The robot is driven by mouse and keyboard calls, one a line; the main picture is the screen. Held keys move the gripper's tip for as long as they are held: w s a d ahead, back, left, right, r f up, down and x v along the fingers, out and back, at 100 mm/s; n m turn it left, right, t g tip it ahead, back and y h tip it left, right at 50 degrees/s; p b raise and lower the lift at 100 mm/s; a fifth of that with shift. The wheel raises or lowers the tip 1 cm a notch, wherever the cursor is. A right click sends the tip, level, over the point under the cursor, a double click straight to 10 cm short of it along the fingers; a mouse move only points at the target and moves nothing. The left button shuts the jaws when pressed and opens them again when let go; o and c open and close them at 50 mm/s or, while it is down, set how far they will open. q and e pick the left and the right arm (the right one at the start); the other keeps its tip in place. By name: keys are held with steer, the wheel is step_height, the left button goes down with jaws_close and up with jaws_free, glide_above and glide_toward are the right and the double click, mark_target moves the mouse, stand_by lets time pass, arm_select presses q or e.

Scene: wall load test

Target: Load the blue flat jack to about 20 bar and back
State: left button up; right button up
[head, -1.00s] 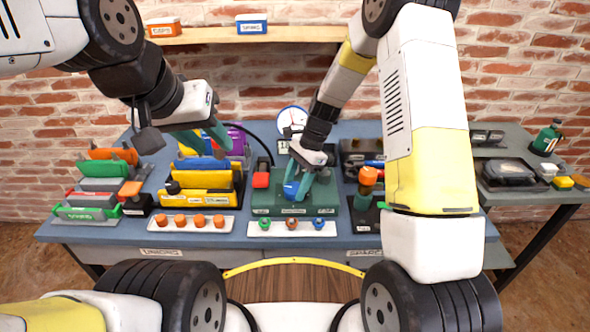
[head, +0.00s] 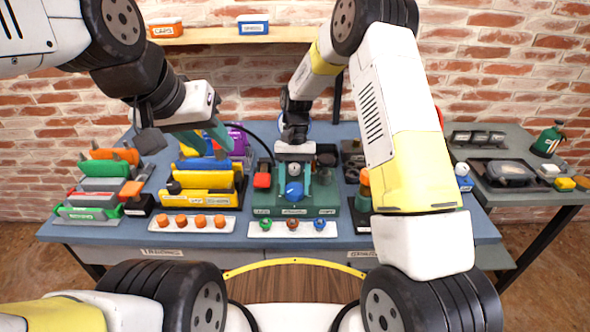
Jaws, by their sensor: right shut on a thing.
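My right gripper (head: 294,184) is shut on the blue knob (head: 293,192) at the front middle of the green pump station (head: 263,200). The pressure gauge (head: 308,128) behind it is mostly hidden by my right wrist, and its needle cannot be read. A blue flat piece (head: 204,163), possibly the blue flat jack, stands in the yellow rack (head: 207,197) left of the station. My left gripper (head: 205,136) hangs above and behind that rack, its teal fingers apart and holding nothing that I can see.
A tray (head: 232,228) of orange caps and a tray (head: 334,230) with green, brown and blue knobs lie in front. A rack with a green front (head: 88,213) stands far left. A side table (head: 520,160) is at right.

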steer(key=n+h, duration=0.1)
steer(key=n, duration=0.3)
steer(key=shift+a+n+h, duration=0.2)
steer(key=shift+n+h, duration=0.1)
steer(key=shift+h, duration=0.1)
steer(key=shift+a+n+t+h, duration=0.1)
steer(key=shift+n+t+h, duration=0.3)
steer(key=shift+n, duration=0.85)
steer(key=shift+n+t+h, duration=0.3)
steer(key=shift+n+h, duration=0.1)
steer(key=shift+n, duration=0.85)
steer(key=o, duration=1.4)
steer(key=shift+s, duration=0.1)
steer(key=shift+v, duration=3.9)
